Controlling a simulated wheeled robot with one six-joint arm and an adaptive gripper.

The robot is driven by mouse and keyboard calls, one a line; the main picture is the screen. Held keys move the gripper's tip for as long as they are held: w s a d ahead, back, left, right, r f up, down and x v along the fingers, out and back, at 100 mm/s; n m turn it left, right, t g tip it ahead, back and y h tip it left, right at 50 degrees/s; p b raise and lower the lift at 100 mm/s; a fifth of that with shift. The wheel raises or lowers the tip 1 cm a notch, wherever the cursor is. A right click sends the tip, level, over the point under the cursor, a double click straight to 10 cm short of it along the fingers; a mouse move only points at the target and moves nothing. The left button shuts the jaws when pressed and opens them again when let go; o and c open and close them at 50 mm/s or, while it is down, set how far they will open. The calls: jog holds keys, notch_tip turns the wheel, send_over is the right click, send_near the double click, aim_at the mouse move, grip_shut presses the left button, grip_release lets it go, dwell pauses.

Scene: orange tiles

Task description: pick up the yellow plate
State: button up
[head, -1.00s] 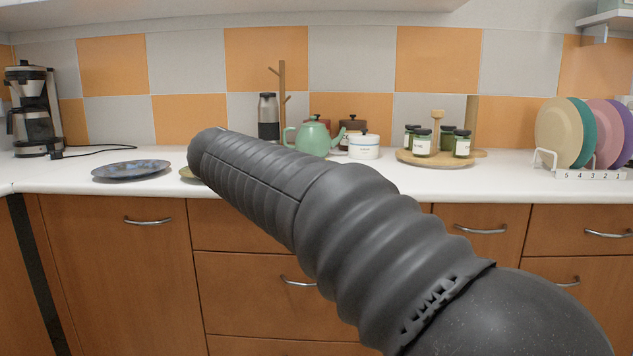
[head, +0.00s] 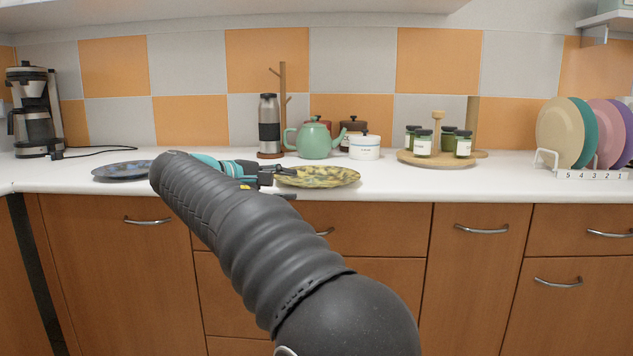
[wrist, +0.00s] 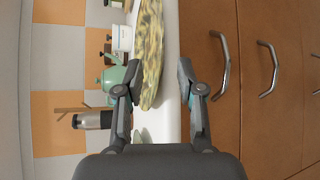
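The yellow plate (head: 325,178), mottled with dark spots, lies flat on the white counter near its front edge. In the wrist view, the plate (wrist: 150,45) appears edge-on, its near rim reaching into the space between my fingers. My gripper (head: 286,182) is at the plate's left rim, with one finger above the rim and the other low by the counter edge. In the wrist view my gripper (wrist: 158,80) is open, fingers wide apart, with the rim closer to the left finger. I cannot tell whether a finger touches it.
A blue plate (head: 122,170) lies left, partly behind my arm. A steel flask (head: 268,128), green teapot (head: 315,140) and white pot (head: 364,147) stand behind the yellow plate. A round wooden tray (head: 410,158) with jars and a plate rack (head: 545,158) stand right. Drawer handles (head: 482,229) protrude below.

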aim_at(302, 185)
jog(key=shift+s+d+b+x, duration=0.15)
jog(key=shift+x, duration=1.35)
jog(key=shift+s+d+b+x, duration=0.15)
jog(key=shift+x, duration=1.3)
grip_shut()
